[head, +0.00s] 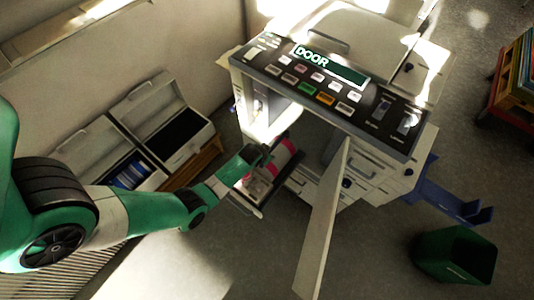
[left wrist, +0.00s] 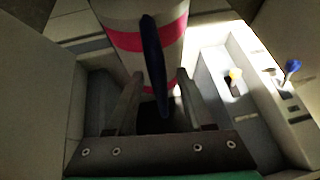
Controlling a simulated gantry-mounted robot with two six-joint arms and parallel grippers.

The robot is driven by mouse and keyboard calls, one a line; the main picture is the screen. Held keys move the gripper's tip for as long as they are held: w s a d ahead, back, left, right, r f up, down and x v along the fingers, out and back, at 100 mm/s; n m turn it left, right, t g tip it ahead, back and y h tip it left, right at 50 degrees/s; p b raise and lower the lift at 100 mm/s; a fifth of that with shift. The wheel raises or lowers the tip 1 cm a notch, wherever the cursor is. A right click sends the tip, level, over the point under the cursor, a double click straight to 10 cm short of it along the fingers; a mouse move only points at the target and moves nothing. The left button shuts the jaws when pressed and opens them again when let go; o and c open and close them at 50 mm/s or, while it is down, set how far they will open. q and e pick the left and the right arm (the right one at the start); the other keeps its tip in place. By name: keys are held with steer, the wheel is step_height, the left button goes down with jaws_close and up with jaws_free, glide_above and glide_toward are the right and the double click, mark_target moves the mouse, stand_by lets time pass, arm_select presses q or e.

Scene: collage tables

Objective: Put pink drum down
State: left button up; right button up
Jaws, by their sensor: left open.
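The pink drum (head: 284,153) is a white cylinder with bright pink bands, beside the lower front opening of the copier (head: 395,185). In the left wrist view the drum (left wrist: 148,38) rises at the top centre. A dark blue bar (left wrist: 152,50) stands in front of it, between my fingers. My left gripper (left wrist: 160,82) is open, with its fingertips close to the drum's lower end. I cannot tell whether they touch it. In the head view my left gripper (head: 260,158) is at the drum's left side. My right gripper is not in view.
A control panel (head: 330,85) reading DOOR tops the copier. Its open white door (head: 323,225) stands out to the right of the drum. Two open cases (head: 108,145) lie at the left by the wall. A green bin (head: 455,255) stands at lower right; the front floor is clear.

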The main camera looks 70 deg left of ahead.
arm_select(q)
steer(key=shift+r, duration=0.35)
steer(key=p+v, duration=1.1)
steer(key=shift+s+d+r, duration=0.15)
steer(key=shift+d+r, duration=0.1)
